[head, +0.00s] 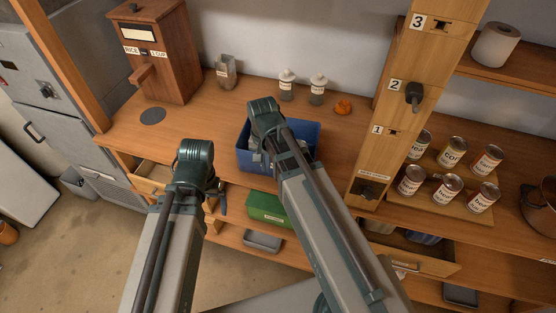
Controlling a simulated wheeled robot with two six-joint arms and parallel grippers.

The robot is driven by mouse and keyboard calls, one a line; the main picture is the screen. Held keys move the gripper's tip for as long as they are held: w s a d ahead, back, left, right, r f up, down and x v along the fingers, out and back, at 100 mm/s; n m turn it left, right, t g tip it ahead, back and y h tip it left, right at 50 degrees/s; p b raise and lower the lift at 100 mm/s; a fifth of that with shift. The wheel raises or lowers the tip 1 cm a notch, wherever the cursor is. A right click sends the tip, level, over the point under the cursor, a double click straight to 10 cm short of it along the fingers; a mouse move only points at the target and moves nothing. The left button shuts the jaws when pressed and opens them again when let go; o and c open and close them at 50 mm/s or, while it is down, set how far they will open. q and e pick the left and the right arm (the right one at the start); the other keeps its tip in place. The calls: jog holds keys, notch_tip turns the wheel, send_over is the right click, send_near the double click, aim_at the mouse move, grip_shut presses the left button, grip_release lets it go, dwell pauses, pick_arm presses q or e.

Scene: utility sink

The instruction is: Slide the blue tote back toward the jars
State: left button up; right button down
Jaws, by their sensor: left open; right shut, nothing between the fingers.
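The blue tote (304,134) sits on the wooden counter near its front edge, partly covered by my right arm; some greyish contents show inside. Two jars with white lids, a left jar (287,86) and a right jar (318,90), stand behind it near the wall, with bare counter between. My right gripper (266,122) is over the tote's left part, shut and empty; its fingertips are mostly hidden by my arm, so I cannot tell whether it touches the tote. My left gripper (219,201) is open and empty, in front of the counter, left of the tote.
A wooden rice dispenser (160,50) and a clear container (226,72) stand at the back left. An orange object (342,107) lies right of the jars. A numbered wooden post (405,85) and several cans (447,187) are to the right. A green box (268,209) is below the counter.

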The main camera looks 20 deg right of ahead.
notch_tip(320, 180, down, 10)
jog(key=b, duration=1)
jog(key=shift+w+d+f, duration=0.1)
jog(key=shift+f, duration=0.15)
jog(key=w, duration=0.1)
jog(key=w+d, duration=0.2)
jog(key=shift+r, duration=0.3)
jog(key=shift+w+d, duration=0.1)
jog(key=shift+w, duration=0.05)
jog(key=shift+w, duration=0.1)
jog(key=w+d, duration=0.3)
jog(key=w, duration=0.1)
jog(key=w+d, duration=0.3)
jog(key=w, duration=0.2)
jog(key=w+d, duration=0.3)
jog(key=w, duration=0.1)
jog(key=shift+w, duration=0.3)
jog(key=shift+s+a, duration=0.1)
jog(key=shift+s, duration=0.05)
